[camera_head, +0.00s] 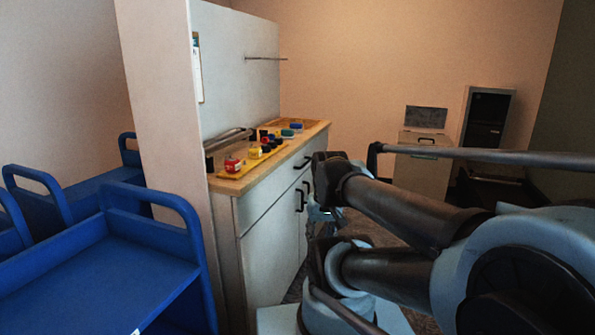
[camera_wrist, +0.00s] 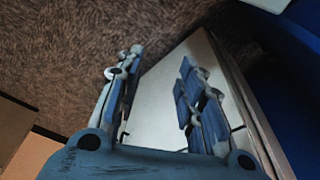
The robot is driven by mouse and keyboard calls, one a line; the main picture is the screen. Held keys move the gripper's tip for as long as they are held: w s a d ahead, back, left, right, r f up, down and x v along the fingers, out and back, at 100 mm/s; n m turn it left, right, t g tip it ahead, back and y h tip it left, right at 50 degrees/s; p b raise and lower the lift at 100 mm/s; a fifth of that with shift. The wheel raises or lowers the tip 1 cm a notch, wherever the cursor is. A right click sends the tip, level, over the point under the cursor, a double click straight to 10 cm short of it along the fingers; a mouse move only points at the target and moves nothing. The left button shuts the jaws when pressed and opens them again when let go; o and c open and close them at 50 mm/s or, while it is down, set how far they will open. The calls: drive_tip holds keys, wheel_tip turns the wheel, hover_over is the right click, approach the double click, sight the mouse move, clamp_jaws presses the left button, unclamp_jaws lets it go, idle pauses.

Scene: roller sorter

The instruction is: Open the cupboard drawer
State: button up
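The cupboard (camera_head: 270,245) stands left of centre in the head view, with white fronts and a wooden top. Its drawer (camera_head: 270,188) is the upper front, with a black handle (camera_head: 302,163), and looks shut. Black door handles (camera_head: 300,200) show below it. My gripper (camera_head: 322,212) is beside the cupboard front, partly hidden by my arm. In the wrist view my gripper (camera_wrist: 160,88) has its two fingers spread apart, with a white cupboard panel (camera_wrist: 160,110) behind them. A thin dark piece shows by the left finger; I cannot tell which handle it is. Nothing is visibly held.
Blue carts (camera_head: 120,255) stand left of the cupboard. Small coloured items (camera_head: 255,152) lie on a yellow tray on the worktop. A white cabinet (camera_head: 422,170) and a dark open cabinet (camera_head: 487,120) stand at the back. Carpet (camera_wrist: 80,60) lies beside the cupboard.

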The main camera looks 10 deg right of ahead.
drive_tip(key=w+r+m+t+y, duration=0.2)
drive_tip(key=w+r+y, duration=0.15)
drive_tip(key=w, duration=1.05)
drive_tip(key=w+r+m+t+y, duration=0.1)
drive_tip(key=w+r+m+y, duration=0.3)
drive_tip(key=w, duration=0.9)
drive_tip(key=w+d+f+m+t+y, duration=0.15)
drive_tip(key=w+d+t, duration=0.25)
drive_tip(key=w+d, duration=0.6)
drive_tip(key=w+d+f+m+t, duration=0.2)
drive_tip(key=w+d+t, duration=0.1)
drive_tip(key=w+d, duration=0.7)
drive_tip(key=x, duration=1.8)
drive_tip(key=shift+w+a+r, duration=0.15)
drive_tip(key=shift+a+r, duration=0.15)
drive_tip(key=shift+r, duration=0.05)
drive_tip(key=shift+m, duration=0.25)
clamp_jaws()
